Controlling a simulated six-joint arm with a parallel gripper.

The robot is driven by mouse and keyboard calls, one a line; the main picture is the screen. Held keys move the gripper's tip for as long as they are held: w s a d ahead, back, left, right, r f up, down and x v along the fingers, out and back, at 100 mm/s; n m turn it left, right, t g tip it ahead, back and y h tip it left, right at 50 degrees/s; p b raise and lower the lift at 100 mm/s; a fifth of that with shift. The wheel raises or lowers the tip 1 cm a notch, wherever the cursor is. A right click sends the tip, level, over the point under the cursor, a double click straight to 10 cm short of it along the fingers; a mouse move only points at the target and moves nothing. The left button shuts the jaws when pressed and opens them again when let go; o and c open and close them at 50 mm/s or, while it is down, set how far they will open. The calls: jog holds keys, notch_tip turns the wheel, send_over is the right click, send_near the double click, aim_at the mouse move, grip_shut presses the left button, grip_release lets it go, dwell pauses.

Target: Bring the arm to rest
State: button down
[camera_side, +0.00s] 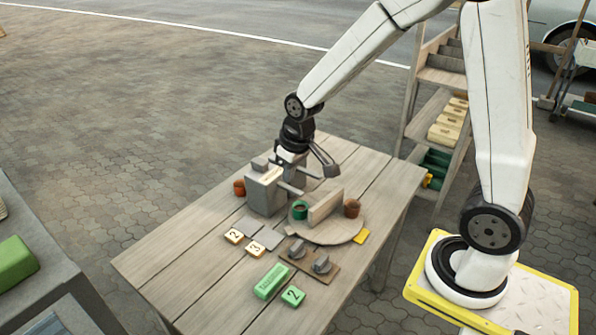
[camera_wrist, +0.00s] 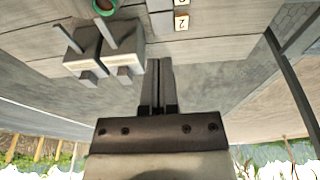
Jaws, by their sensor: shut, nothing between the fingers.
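My gripper (camera_wrist: 158,64) is shut and empty in the wrist view, its two dark fingers side by side over the table. In the side view my arm reaches down from the upper right to the far part of the wooden table (camera_side: 180,262). Its end is just behind and above the grey blocks with rods (camera_side: 265,192); the fingertips are hard to make out there. In the wrist view two grey blocks (camera_wrist: 84,55) with rods stand left of the fingers, apart from them. I cannot tell the height above the table.
A round board (camera_side: 322,238) carries a green cup (camera_side: 299,211), an upright slab (camera_side: 325,207) and a brown cup (camera_side: 352,208). An orange-brown cup (camera_side: 239,188) stands beside the blocks. Number tiles (camera_side: 234,236) and a green block (camera_side: 272,281) lie nearer. Shelves (camera_side: 437,115) stand behind right.

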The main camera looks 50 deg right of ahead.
jog(key=s+a+f, duration=0.1)
jog(key=s+a, duration=0.1)
jog(key=s, duration=0.8)
jog(key=shift+s+a+f, duration=0.2)
jog(key=shift+s+a, duration=0.15)
